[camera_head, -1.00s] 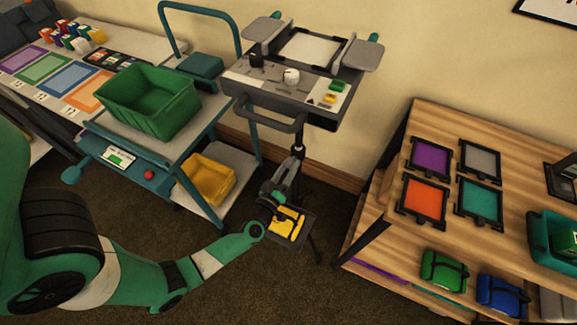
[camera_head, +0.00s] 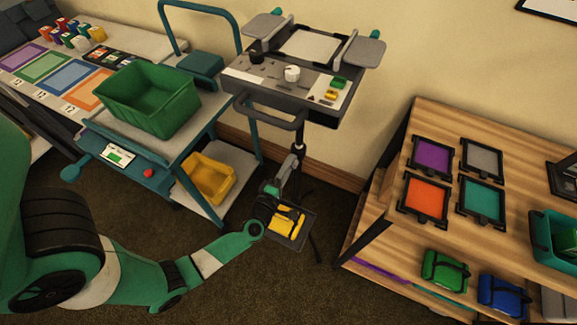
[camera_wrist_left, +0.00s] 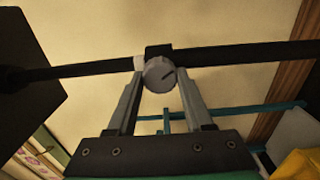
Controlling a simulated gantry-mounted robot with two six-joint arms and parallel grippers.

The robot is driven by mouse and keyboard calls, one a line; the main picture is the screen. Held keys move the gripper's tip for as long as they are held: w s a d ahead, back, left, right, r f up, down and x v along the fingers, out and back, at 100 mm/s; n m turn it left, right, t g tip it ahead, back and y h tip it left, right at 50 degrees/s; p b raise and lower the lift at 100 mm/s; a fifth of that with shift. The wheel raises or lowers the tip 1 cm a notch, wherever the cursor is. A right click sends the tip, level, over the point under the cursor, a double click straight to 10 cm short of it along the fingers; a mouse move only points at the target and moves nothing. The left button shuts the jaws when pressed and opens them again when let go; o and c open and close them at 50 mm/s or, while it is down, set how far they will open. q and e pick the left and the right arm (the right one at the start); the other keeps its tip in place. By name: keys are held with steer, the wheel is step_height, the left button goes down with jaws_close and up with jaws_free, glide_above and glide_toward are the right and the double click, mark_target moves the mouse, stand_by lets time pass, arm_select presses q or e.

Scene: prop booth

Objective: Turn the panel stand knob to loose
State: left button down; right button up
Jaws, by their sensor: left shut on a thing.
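The panel stand (camera_head: 320,107) has a grey control panel on a black pole (camera_head: 299,147). The stand knob (camera_wrist_left: 159,74) is a round grey knob with a dark pointer line slanting to the upper right in the left wrist view. My left gripper (camera_wrist_left: 160,84) is shut on this knob, one finger on each side. No loose or tight label can be read. My right gripper is not in view.
A tray (camera_head: 296,245) with yellow things sits low by the pole, close to my left wrist. A cart with a green bin (camera_head: 149,101) and a yellow bin (camera_head: 208,179) stands left. A wooden shelf (camera_head: 470,239) with coloured panels stands right.

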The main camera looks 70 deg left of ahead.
arm_select(q)
steer(key=shift+n, duration=1.1)
steer(key=shift+c, duration=1.5)
jaws_free()
steer(key=shift+d, duration=0.1)
steer(key=p+v, duration=0.2)
steer(key=v, duration=0.9)
steer(key=shift+s, duration=0.25)
steer(key=shift+d, duration=0.1)
